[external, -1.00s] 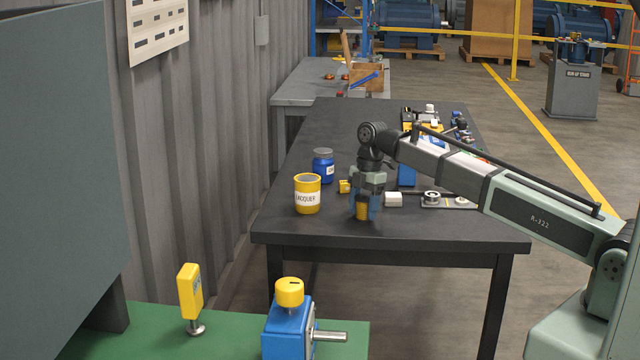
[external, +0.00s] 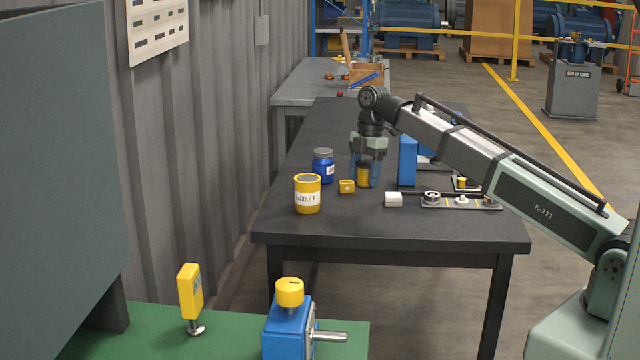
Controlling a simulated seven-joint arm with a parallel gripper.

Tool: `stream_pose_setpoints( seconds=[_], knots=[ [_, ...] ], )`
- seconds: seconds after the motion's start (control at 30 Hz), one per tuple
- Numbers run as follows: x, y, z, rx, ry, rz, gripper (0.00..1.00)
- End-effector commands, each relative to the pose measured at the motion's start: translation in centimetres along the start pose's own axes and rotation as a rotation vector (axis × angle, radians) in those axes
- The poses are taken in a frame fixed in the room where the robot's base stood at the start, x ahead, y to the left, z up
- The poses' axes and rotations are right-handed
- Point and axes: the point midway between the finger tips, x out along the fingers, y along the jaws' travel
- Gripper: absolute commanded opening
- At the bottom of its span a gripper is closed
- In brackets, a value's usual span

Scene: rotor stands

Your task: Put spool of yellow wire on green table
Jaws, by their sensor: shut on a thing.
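The spool of yellow wire (external: 363,173) is between the fingers of my gripper (external: 368,174), which is shut on it. The fingers partly cover the spool. My gripper points down and holds it over the black table, behind and to the right of the yellow lacquer can. The spool appears raised clear of the tabletop. The green table (external: 230,334) is at the bottom left, in the foreground, well away from my gripper.
The green table bears a blue machine (external: 288,330) and a yellow upright device (external: 190,295).

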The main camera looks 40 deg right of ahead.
Motion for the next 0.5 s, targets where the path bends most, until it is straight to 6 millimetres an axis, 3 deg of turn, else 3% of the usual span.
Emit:
stream_pose_setpoints(
  seconds=[0.27, 0.37, 0.5],
  knots=[
    [-0.2, 0.0, -0.8, -0.011, 0.0, -0.002, 0.22],
    [0.0, -0.2, -2.6, -0.035, 0.0, -0.005, 0.22],
    [0.6, -0.6, -6.5, -0.09, 0.0, -0.013, 0.22]
  ],
)
